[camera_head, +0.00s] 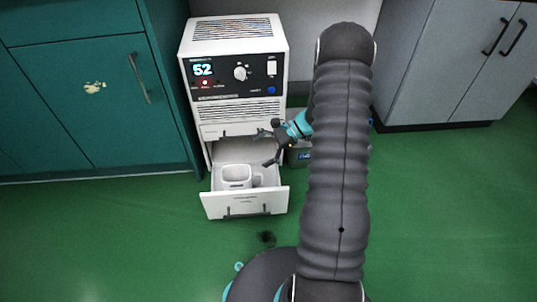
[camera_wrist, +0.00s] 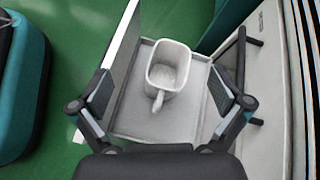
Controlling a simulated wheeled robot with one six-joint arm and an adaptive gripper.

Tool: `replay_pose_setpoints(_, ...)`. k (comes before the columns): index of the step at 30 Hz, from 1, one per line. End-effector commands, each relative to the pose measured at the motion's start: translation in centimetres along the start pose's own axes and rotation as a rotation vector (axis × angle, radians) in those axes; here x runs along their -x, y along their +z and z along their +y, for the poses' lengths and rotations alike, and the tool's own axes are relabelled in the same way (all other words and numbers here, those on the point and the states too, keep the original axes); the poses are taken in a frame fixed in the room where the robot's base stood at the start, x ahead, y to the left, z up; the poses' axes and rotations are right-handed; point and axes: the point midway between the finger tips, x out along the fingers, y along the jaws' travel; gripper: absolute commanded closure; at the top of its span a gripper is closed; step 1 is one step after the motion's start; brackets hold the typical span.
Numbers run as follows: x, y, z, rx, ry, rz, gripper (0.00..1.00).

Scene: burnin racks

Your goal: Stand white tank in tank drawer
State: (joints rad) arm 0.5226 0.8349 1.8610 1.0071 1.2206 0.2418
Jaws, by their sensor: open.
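The white tank (camera_head: 236,176) stands upright in the pulled-out tank drawer (camera_head: 245,204), with its open top facing up. In the wrist view the tank (camera_wrist: 167,72) sits on the drawer floor, its handle pointing toward my gripper (camera_wrist: 161,98). The drawer (camera_wrist: 128,115) shows there with bare floor around the tank. My gripper (camera_head: 263,149) is open and empty, above and to the right of the tank in the head view. Its fingers are apart from the tank, one on each side in the wrist view.
The white cabinet unit (camera_head: 235,65) with a lit "52" display stands above and behind the drawer. A grey bin (camera_head: 300,156) is beside it, partly hidden by my arm. Teal cupboards (camera_head: 85,95) are at left and grey cupboards (camera_head: 440,65) at right. Green floor lies clear in front, with a dark spot (camera_head: 266,238).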

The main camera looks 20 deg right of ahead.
Motion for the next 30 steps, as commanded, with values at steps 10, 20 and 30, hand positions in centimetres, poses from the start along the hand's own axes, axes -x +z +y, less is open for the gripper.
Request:
replay_pose_setpoints(10, 2.9, 12.2, 2.2, 0.379, 0.188, 0.207, 0.0)
replay_pose_setpoints(20, 5.4, 21.2, 6.6, 0.737, 0.338, 0.409, 0.0)
replay_pose_setpoints(30, 8.2, 27.8, 12.4, 1.104, 0.46, 0.633, 0.0)
